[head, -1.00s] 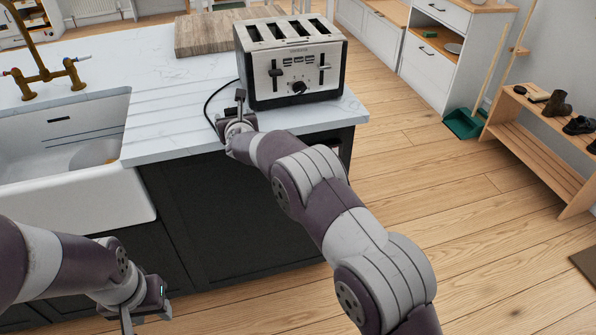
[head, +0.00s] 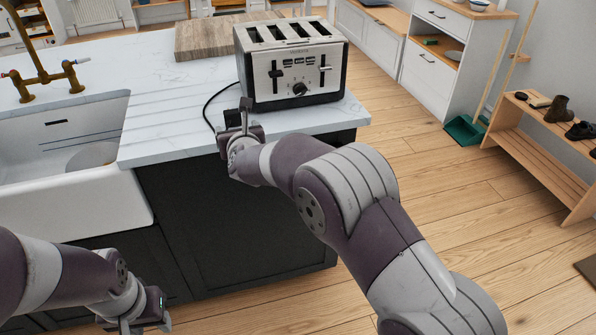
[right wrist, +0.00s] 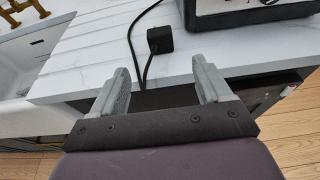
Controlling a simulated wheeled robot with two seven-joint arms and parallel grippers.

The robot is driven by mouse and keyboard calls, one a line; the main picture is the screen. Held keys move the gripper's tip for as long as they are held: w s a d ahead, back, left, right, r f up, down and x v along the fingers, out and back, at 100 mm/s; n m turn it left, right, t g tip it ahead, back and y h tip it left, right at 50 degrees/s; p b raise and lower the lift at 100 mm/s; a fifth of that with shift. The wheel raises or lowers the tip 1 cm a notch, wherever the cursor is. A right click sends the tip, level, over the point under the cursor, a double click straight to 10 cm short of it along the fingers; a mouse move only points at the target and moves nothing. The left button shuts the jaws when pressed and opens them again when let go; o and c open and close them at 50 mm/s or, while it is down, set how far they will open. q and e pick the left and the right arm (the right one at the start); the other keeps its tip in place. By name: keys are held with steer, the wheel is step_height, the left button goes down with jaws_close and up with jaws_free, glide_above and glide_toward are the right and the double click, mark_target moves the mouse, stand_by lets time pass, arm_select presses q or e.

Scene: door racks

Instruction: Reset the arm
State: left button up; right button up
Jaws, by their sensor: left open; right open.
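My right gripper (head: 243,122) is at the front edge of the white countertop, in front of the toaster. In the right wrist view its two fingers (right wrist: 165,88) are apart with nothing held between them. A black plug (right wrist: 160,40) with its cord lies on the counter just beyond the fingers. My left gripper (head: 140,318) hangs low at the bottom left, in front of the dark cabinet and below the sink; it is open, and its fingertips are partly cut off by the frame edge.
The silver toaster (head: 291,62) stands on the countertop (head: 170,120), by a wooden board (head: 205,40). The white sink (head: 70,195) and brass tap (head: 45,78) are at left. The dark cabinet (head: 220,220) is below. A shoe rack (head: 545,150) stands at right, with open floor between.

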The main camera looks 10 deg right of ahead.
steer(key=s+f+n+g+y+p, duration=0.1)
steer(key=s+f+n+g, duration=0.2)
steer(key=s+n, duration=0.35)
steer(key=s+d+f+n+g+p, duration=0.1)
steer(key=s+f+n+g, duration=0.15)
steer(key=n, duration=0.75)
steer(key=s+f+n+g+y+p, duration=0.1)
steer(key=s+f+n+g, duration=0.15)
steer(key=s+n, duration=0.4)
steer(key=s+d+r+n+g+h+p, duration=0.1)
steer(key=s+d+r+n+p, duration=0.3)
steer(key=s, duration=0.6)
steer(key=s+d+r+n+g+h+p, duration=0.1)
steer(key=s+d+r+n+g+p, duration=0.2)
steer(key=s+d+n, duration=0.5)
steer(key=s+d+g+p, duration=0.1)
steer(key=s+d+p, duration=0.1)
steer(key=shift+s+d+r+n+h, duration=0.3)
steer(key=shift+s+r+h, duration=0.1)
